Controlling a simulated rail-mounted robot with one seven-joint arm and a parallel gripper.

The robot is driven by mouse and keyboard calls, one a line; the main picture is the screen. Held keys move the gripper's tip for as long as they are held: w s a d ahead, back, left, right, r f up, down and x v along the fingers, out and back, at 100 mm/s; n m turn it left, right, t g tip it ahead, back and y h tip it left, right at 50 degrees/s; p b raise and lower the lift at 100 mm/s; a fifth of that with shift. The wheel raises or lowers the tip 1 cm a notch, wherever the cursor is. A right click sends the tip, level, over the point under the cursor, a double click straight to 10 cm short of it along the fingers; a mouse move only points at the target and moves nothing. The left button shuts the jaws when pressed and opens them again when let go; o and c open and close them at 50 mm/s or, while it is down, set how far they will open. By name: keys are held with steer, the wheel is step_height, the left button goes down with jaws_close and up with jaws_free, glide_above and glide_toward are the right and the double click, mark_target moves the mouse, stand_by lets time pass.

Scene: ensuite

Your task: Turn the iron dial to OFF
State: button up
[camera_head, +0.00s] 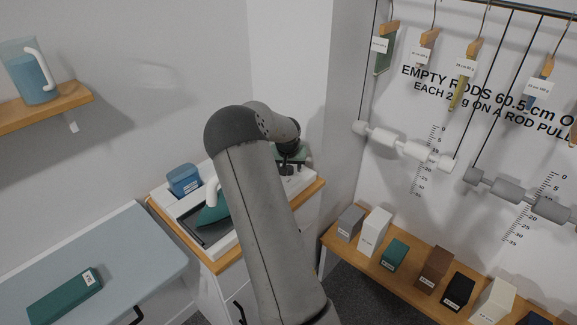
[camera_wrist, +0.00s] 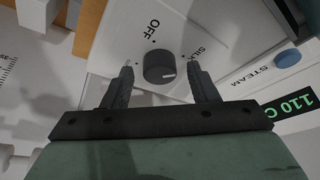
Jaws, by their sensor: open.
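The iron dial (camera_wrist: 158,67) is a dark round knob on a white panel in the wrist view. The word OFF is printed above it, with a dot below the word. A word beginning SILK, partly hidden, is to its right. The knob's light mark points right and slightly down, away from OFF. My gripper (camera_wrist: 160,72) is open, one finger on each side of the knob, with visible gaps; contact cannot be told. In the head view my gripper (camera_head: 290,160) is over the far right of the white-topped stand, and the dial is hidden. A teal iron (camera_head: 213,211) with a white handle rests there.
A blue button (camera_wrist: 288,58) by STEAM and a green 110 C display (camera_wrist: 292,108) are right of the dial. A blue container (camera_head: 184,179) stands left of the iron. A wall with hanging rods and a shelf of blocks (camera_head: 433,268) is to the right.

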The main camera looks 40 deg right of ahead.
steer(key=c, duration=1)
steer(key=shift+f+b, duration=0.15)
steer(key=shift+b, duration=0.6)
